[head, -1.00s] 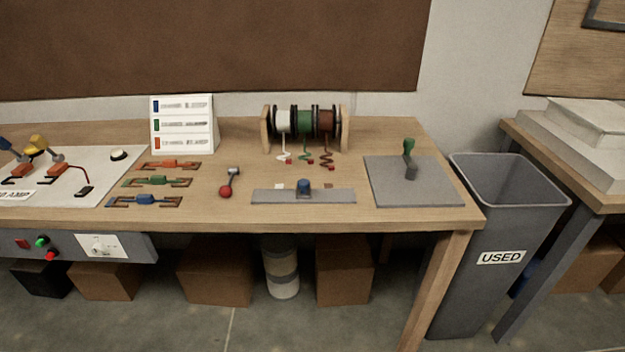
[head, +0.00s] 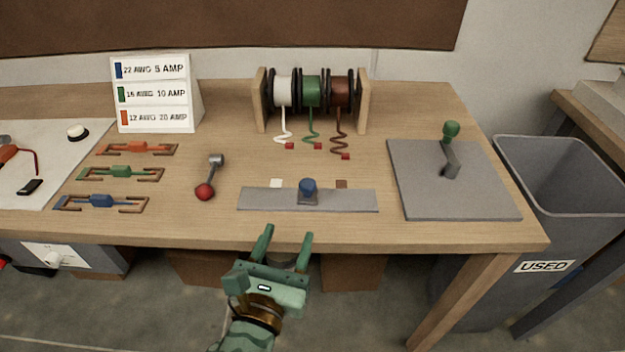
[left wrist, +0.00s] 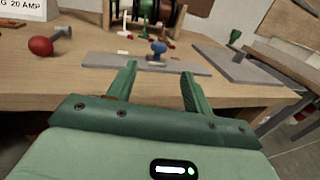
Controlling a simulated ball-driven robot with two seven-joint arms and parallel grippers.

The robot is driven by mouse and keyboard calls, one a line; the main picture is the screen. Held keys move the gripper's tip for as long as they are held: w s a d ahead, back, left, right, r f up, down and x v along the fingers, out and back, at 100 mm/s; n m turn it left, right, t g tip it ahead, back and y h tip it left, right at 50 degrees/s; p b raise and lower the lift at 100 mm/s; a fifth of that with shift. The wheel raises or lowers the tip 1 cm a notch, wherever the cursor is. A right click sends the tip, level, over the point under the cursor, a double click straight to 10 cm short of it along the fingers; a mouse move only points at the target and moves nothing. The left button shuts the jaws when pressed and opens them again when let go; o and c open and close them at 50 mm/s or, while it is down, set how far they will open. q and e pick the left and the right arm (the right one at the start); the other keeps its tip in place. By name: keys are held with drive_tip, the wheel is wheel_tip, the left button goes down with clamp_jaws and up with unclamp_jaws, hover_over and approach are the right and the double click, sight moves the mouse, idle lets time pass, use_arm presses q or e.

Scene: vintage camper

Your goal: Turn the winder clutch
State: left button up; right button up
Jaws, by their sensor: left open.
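Nothing in view is labelled as the winder clutch. A blue knob (head: 308,187) stands on a flat grey bar (head: 260,199) near the bench's front edge, with a white and a brown square behind it. A crank with a green knob (head: 451,130) stands on a square grey plate (head: 412,190) to the right. A short lever with a red ball (head: 205,191) lies to the left. My left gripper (head: 287,232) is open and empty at the front edge, short of the blue knob. In the left wrist view the blue knob (left wrist: 158,47) shows just beyond the fingertips. My right gripper is out of view.
A wooden rack (head: 260,100) holds white, green and brown wire spools behind the bar. A label card (head: 155,92) and three coloured fuse-like pieces are at left. A grey USED bin (head: 560,210) stands beyond the bench's right edge.

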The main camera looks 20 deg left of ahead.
sight(306, 190)
use_arm(q)
drive_tip(key=w, duration=0.4)
drive_tip(key=w+b, duration=0.1)
drive_tip(key=w, duration=0.8)
drive_tip(key=shift+a+f, duration=0.15)
drive_tip(key=shift+a, duration=0.25)
drive_tip(key=shift+w, duration=0.5)
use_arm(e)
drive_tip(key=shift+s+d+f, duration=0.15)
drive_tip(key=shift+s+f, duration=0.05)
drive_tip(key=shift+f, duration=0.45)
use_arm(q)
drive_tip(key=shift+c, duration=0.3)
